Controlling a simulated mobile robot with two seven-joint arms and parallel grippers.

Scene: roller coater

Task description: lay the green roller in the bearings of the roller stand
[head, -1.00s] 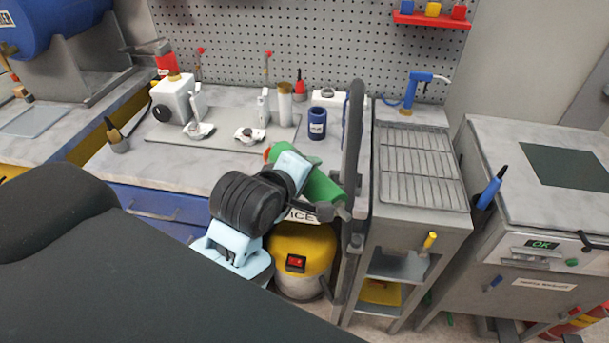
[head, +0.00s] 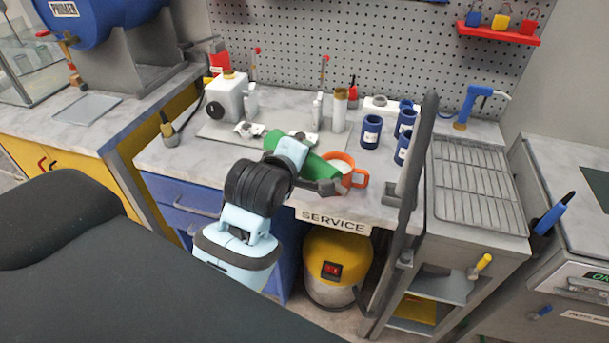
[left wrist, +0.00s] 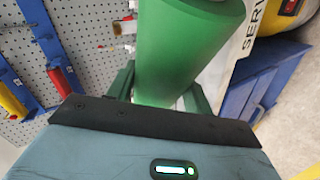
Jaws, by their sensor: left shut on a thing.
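The green roller (head: 325,170) is a smooth cylinder, held tilted above the front of the bench. My left gripper (head: 307,168) is shut on it; the roller also fills the middle of the left wrist view (left wrist: 185,50), and its far end is cut off there. Behind the gripper, on a thin grey plate, are two small pale blocks that look like the roller stand's bearings: a left block (head: 248,130) and a right block (head: 301,136), partly hidden by my gripper and the roller. The roller is in front of them. My right gripper is not in view.
A white box with a black knob (head: 226,97) stands left of the pale blocks. An orange cup (head: 358,178) is close by the roller's right end. Several blue cans (head: 371,132) stand behind it.

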